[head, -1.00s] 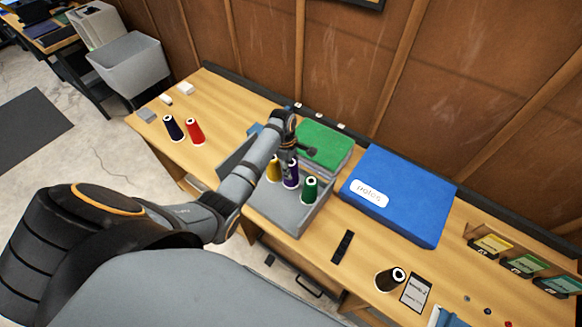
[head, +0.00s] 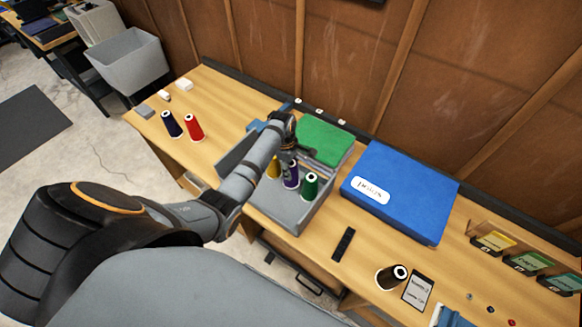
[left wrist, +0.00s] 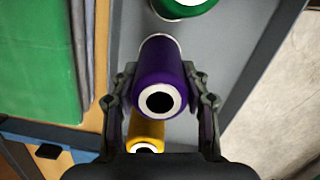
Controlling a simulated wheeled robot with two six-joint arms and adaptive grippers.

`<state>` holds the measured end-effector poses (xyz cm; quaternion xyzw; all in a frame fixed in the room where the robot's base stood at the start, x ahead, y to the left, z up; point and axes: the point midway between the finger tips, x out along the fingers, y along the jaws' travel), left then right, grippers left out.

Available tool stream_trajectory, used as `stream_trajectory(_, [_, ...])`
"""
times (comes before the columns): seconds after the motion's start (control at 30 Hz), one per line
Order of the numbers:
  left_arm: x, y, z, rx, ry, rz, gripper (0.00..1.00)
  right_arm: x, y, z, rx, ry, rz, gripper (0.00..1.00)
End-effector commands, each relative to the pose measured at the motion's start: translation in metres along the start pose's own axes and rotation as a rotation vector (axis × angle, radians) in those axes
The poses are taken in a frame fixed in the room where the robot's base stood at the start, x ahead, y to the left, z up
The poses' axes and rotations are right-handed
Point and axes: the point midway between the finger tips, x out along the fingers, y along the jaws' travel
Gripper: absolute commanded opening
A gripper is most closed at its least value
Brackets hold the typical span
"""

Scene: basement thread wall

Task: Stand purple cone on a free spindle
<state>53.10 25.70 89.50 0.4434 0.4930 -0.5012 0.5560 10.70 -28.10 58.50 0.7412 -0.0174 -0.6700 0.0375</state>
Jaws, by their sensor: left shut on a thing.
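The purple cone (head: 291,176) stands in the grey tray (head: 291,217), between a yellow cone (head: 273,168) and a green cone (head: 309,186). My left gripper (head: 288,163) reaches down over the tray and is shut on the purple cone. In the left wrist view the fingers (left wrist: 161,100) lie on both sides of the purple cone (left wrist: 160,75), with the yellow cone (left wrist: 146,134) close below it and the green cone (left wrist: 184,6) above. I cannot tell whether its base touches the tray floor. No free spindle can be made out. My right gripper is not in view.
Dark blue (head: 171,124) and red (head: 194,127) cones stand at the left. A black cone (head: 391,277) is at the right front.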

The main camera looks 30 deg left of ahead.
Motion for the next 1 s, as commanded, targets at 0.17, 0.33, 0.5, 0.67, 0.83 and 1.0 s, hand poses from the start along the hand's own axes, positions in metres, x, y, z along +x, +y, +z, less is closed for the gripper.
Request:
stream_trajectory(0.17, [-0.0018,0.0000,0.0004,0.000,0.000,0.001,0.10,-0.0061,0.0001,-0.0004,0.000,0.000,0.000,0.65])
stream_trajectory(0.33, [-0.0006,0.0001,0.0002,0.001,0.000,0.001,0.10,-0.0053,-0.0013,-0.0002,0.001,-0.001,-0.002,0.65])
stream_trajectory(0.5, [0.0005,0.0001,0.0000,0.000,0.000,0.001,0.10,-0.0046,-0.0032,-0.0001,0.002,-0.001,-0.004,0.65])
stream_trajectory(0.67, [0.0048,0.0000,-0.0005,0.000,0.000,0.001,0.10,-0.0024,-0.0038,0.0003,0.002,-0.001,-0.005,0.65])
stream_trajectory(0.83, [0.0053,0.0002,-0.0005,0.001,0.000,0.001,0.10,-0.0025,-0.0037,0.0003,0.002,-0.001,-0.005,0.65])
stream_trajectory(1.0, [0.0052,0.0001,-0.0005,0.000,0.000,0.001,0.64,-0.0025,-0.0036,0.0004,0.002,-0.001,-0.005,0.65])
